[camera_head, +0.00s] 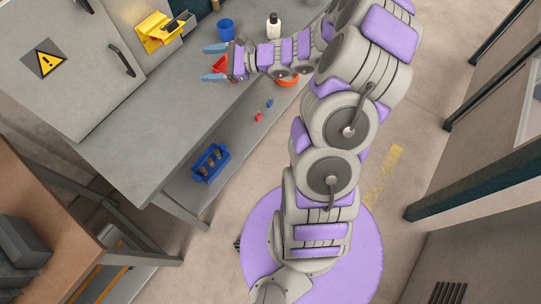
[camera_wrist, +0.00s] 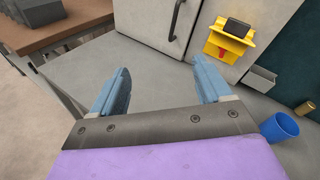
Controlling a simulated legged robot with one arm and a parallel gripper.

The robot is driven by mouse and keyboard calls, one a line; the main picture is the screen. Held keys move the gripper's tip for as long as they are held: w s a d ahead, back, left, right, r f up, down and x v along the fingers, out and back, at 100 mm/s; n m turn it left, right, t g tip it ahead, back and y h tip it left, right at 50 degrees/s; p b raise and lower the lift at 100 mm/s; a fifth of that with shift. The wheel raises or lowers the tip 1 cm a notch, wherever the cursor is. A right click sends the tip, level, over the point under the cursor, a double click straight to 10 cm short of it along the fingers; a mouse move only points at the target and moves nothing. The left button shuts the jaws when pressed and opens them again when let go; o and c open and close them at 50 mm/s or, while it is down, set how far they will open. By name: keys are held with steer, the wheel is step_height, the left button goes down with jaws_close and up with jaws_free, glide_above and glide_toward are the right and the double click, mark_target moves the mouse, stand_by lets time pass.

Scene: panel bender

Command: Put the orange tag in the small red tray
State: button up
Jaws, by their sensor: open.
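My gripper (camera_head: 213,62) reaches out over the grey worktop, its two blue fingers apart and nothing between them in the wrist view (camera_wrist: 161,68). A small red object (camera_head: 221,64), perhaps the small red tray, shows beside the palm in the head view; my gripper partly covers it. A round orange-red object (camera_head: 288,82) lies partly hidden under my forearm near the worktop's right edge. I cannot make out the orange tag for certain in either view.
A blue cup (camera_head: 226,30), also in the wrist view (camera_wrist: 280,127), and a white bottle (camera_head: 273,26) stand on the worktop (camera_head: 150,130). A yellow holder (camera_head: 158,32) is at the back. A blue crate (camera_head: 210,163) sits on the lower shelf. The worktop's near left is clear.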

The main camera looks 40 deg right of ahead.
steer(key=s+a+r+n+g+h, duration=0.1)
steer(key=s+a+r+n+g, duration=0.2)
steer(key=s+a+n+g, duration=0.5)
steer(key=s+a+r+n+g+h, duration=0.1)
steer(key=s+a+r+n+g, duration=0.4)
steer(key=s+a, duration=0.55)
steer(key=s+d+n+h, duration=0.4)
steer(key=s+d+h, duration=0.1)
steer(key=s, duration=0.4)
steer(key=s+d+n+t+h, duration=0.1)
steer(key=s+d+n+h, duration=0.4)
steer(key=s+d, duration=0.2)
steer(key=s, duration=0.2)
steer(key=shift+s+d+f, duration=0.2)
steer(key=shift+s, duration=0.15)
steer(key=shift+f+b, duration=0.3)
